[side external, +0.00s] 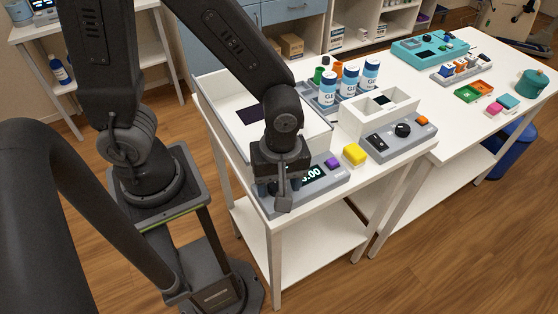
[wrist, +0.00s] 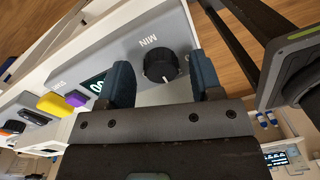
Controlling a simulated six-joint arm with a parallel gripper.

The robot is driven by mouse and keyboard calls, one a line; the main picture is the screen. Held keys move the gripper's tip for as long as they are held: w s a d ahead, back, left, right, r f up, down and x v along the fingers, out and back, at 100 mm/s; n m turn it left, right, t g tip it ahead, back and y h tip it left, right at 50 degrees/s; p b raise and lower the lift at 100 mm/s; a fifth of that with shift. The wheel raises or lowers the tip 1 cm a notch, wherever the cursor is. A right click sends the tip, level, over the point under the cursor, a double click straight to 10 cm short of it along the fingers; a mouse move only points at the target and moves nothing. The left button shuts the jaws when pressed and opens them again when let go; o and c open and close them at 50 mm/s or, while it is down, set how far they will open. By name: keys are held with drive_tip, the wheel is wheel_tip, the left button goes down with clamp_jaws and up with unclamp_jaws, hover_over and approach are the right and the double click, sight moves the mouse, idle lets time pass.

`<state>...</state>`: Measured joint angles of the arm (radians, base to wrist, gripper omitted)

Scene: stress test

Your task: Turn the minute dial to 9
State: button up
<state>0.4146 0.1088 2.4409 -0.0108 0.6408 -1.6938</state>
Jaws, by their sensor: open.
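The minute dial (wrist: 160,66) is a round black knob with a small white mark, on a grey panel beside the printed word MIN (wrist: 148,41). In the wrist view my gripper (wrist: 159,72) is open, with one blue-grey finger on each side of the dial; I cannot tell whether either touches it. In the side view my gripper (side external: 275,192) points down over the left end of the grey timer panel (side external: 337,183) and hides the dial. The timer's lit display (side external: 312,174) is partly covered and its visible digits read 00. A purple button (side external: 332,163) sits on the panel's right.
A yellow block (side external: 354,154) stands right of the timer. A second grey panel with a black knob (side external: 403,130) and orange button lies farther right. A white open box (side external: 308,120) stands behind the timer, with several labelled bottles (side external: 349,79) beyond.

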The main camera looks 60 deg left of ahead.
wheel_tip(320, 180, up, 13)
drive_tip(key=shift+w, duration=0.3)
drive_tip(key=shift+d+r, duration=0.1)
drive_tip(key=shift+c, duration=0.8)
drive_tip(key=shift+m, duration=0.5)
drive_tip(key=shift+c, duration=0.6)
drive_tip(key=f+m, duration=0.8)
drive_tip(key=f, duration=0.1)
drive_tip(key=f+m, duration=0.4)
drive_tip(key=m, duration=0.1)
drive_tip(key=shift+s+a+f+t, duration=0.25)
drive_tip(key=shift+a+f+t, duration=0.05)
drive_tip(key=shift+f, duration=0.1)
